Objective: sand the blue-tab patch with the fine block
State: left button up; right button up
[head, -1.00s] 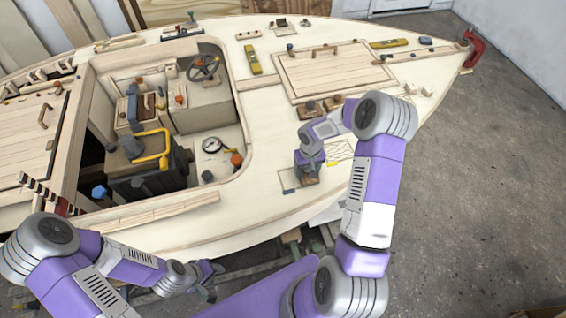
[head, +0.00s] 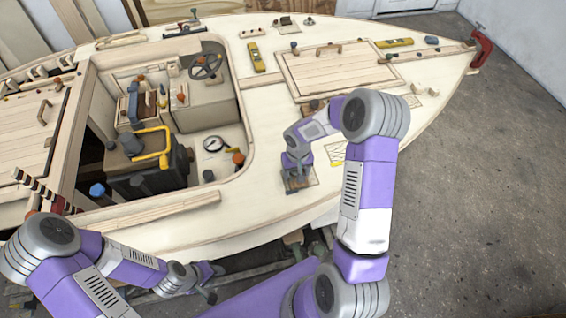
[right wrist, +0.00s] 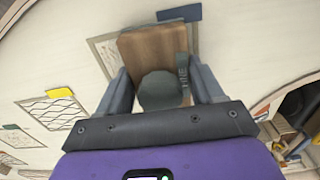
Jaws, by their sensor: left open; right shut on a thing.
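The sanding block (right wrist: 150,48) has a brown wooden body and a dark round knob; small lettering on its side is too blurred to read surely. My right gripper (right wrist: 160,92) is shut on it, and in the head view this gripper (head: 297,176) is over the near side deck. The block covers most of the blue-tab patch (right wrist: 104,52), whose outline shows on both sides of it. The blue tab (right wrist: 180,12) lies just beyond the block. The block appears flat on the patch, though contact is hard to tell. My left gripper (head: 211,287) is open and empty, low beside the hull.
A yellow-tab patch (right wrist: 48,110) lies beside the blue-tab one, with more outlined patches further left in the wrist view. The open cockpit (head: 205,145) holds a black box with a yellow handle (head: 152,158). A hatch (head: 338,68) and a red clamp (head: 482,48) are further forward.

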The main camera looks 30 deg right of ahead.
jog(key=shift+w+a+b, duration=0.2)
jog(key=shift+a+b, duration=0.2)
jog(key=shift+a, duration=0.6)
jog(key=shift+w+a+b, duration=0.2)
jog(key=shift+a+b, duration=0.15)
jog(key=shift+a, duration=0.6)
jog(key=shift+a+r, duration=0.2)
jog(key=shift+a, duration=0.05)
notch_tip(320, 180, up, 3)
jog(key=shift+r+p, duration=0.15)
jog(key=shift+p, duration=0.9)
jog(key=shift+d+r+p, duration=0.1)
jog(key=shift+r+p, duration=1.4)
jog(key=shift+r, duration=0.75)
